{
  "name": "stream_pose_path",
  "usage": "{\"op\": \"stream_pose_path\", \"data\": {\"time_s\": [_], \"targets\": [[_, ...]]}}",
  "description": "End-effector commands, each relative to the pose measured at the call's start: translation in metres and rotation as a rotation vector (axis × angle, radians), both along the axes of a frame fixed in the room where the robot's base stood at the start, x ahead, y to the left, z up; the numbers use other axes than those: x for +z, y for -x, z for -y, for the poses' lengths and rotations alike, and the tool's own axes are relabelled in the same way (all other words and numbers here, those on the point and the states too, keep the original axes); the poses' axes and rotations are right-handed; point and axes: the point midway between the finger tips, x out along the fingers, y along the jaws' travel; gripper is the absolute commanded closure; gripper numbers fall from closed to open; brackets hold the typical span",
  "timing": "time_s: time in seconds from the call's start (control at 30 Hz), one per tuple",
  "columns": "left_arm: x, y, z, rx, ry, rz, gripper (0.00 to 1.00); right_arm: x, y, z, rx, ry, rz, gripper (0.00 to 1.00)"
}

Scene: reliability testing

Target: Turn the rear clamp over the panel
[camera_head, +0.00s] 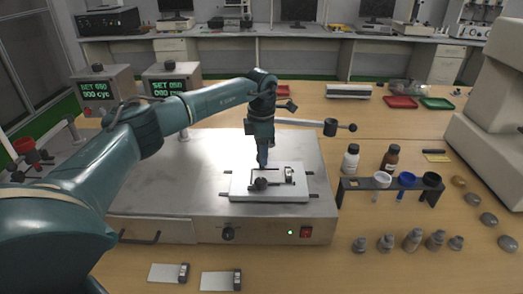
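A white fixture block (240,188) sits on top of a grey metal machine (180,205). A dark clamp with a round knob (260,184) shows at the block's front. The rear clamp and the panel are too small or too hidden behind the gripper to make out clearly. My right gripper is not in view.
Two display boxes (172,82) stand at the back left. A black rack (350,186) with cups, bottles (390,158) and several small weights (412,240) occupy the right. Two small plates (220,281) lie in front.

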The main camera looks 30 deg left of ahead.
Motion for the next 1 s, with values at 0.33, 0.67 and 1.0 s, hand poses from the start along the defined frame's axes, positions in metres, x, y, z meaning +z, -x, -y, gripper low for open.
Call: {"op": "stream_pose_path", "data": {"time_s": [0.33, 0.67, 1.0], "targets": [[0.0, 0.001, 0.0, 0.001, 0.0, -0.003, 0.5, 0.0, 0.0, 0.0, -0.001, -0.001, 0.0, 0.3], [0.053, 0.0, 0.0, -0.001, -0.001, 0.002, 0.5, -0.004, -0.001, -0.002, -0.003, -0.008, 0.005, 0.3], [0.118, 0.0, 0.0, 0.001, 0.0, 0.0, 0.5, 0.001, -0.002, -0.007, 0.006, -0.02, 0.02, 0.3]]}}
